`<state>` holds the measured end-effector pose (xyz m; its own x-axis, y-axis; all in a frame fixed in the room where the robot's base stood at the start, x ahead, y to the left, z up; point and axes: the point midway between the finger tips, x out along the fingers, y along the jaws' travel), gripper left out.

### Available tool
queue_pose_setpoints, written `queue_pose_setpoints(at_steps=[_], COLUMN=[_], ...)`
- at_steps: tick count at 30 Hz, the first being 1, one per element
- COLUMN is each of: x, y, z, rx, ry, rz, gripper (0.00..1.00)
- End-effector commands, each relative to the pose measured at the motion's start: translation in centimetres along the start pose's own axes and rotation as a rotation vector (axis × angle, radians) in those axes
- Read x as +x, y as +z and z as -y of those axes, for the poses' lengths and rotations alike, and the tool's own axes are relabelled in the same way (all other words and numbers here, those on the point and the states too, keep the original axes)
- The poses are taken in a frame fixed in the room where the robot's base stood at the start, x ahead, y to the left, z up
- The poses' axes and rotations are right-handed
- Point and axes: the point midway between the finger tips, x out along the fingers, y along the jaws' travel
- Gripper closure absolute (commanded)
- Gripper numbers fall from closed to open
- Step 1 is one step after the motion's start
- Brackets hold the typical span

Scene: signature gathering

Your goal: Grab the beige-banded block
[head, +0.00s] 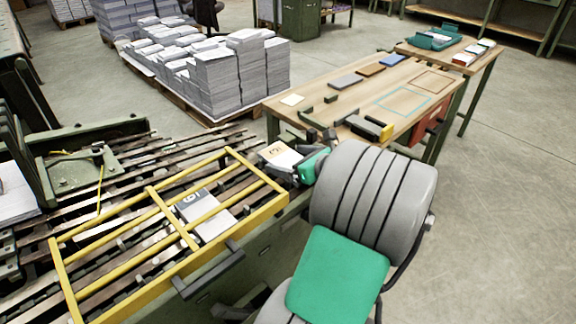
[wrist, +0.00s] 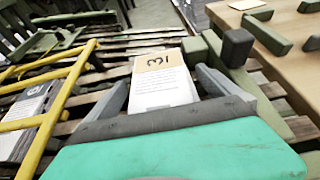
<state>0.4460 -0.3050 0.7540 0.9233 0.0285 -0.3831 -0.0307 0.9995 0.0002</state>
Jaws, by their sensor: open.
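The beige-banded block (head: 281,156) is a white stack of printed pages with a beige band and a dark number at one end. It lies on the slatted surface just right of the yellow frame. In the wrist view the block (wrist: 163,88) lies between the two grey fingers of my gripper (wrist: 158,76), band end away from me. My gripper (head: 288,160) is open around the block, with a finger on each side; whether either finger touches it I cannot tell.
A yellow rail frame (head: 165,290) stands left of the block, with a grey-banded block (head: 207,215) inside it. A wooden table (head: 350,105) with dark clamps, flat pads and a yellow-tipped tool stands at the right. Paper stacks (head: 218,85) fill the back.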

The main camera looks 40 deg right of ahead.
Motion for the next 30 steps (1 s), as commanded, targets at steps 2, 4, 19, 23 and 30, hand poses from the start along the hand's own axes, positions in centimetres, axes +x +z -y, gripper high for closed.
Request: queue_pose_setpoints(at_steps=[2,4,19,23,30], x=[0.57,0.57,0.45,0.44,0.44], y=[-0.06,0.04,0.02,0.01,0.0], z=[0.0,0.05,0.11,0.11,0.11], rx=[-0.001,0.0,0.001,0.001,0.001], ry=[0.0,-0.001,-0.003,-0.003,-0.003], rz=[0.0,0.0,0.0,0.0,0.0], gripper=[0.0,0.0,0.32,0.43,0.62])
